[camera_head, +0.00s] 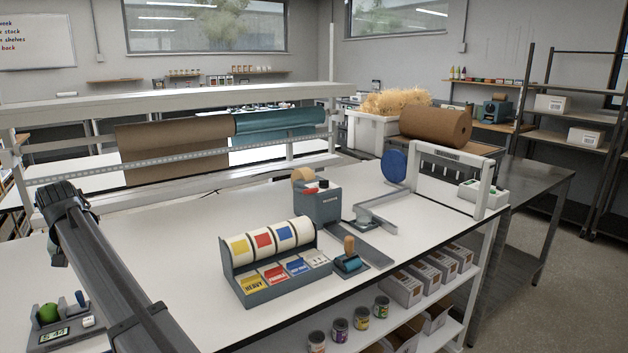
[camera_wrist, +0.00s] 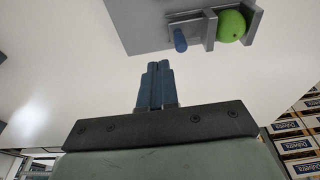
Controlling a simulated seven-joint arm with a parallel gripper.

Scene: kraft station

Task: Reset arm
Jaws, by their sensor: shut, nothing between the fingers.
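My gripper (camera_wrist: 156,88) shows in the wrist view with its two blue fingers together and nothing between them. It is over the bare white table, just short of a grey holder (camera_wrist: 160,38). The holder carries a green ball (camera_wrist: 231,25) and a small blue peg (camera_wrist: 180,40). In the head view my arm runs along the left side, and the gripper itself does not show there.
A label dispenser (camera_head: 268,285) with several coloured rolls stands mid-table. A paper-roll rack (camera_head: 175,145) spans the back. Boxes and jars fill the shelf below. The table's left middle (camera_head: 170,235) is clear.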

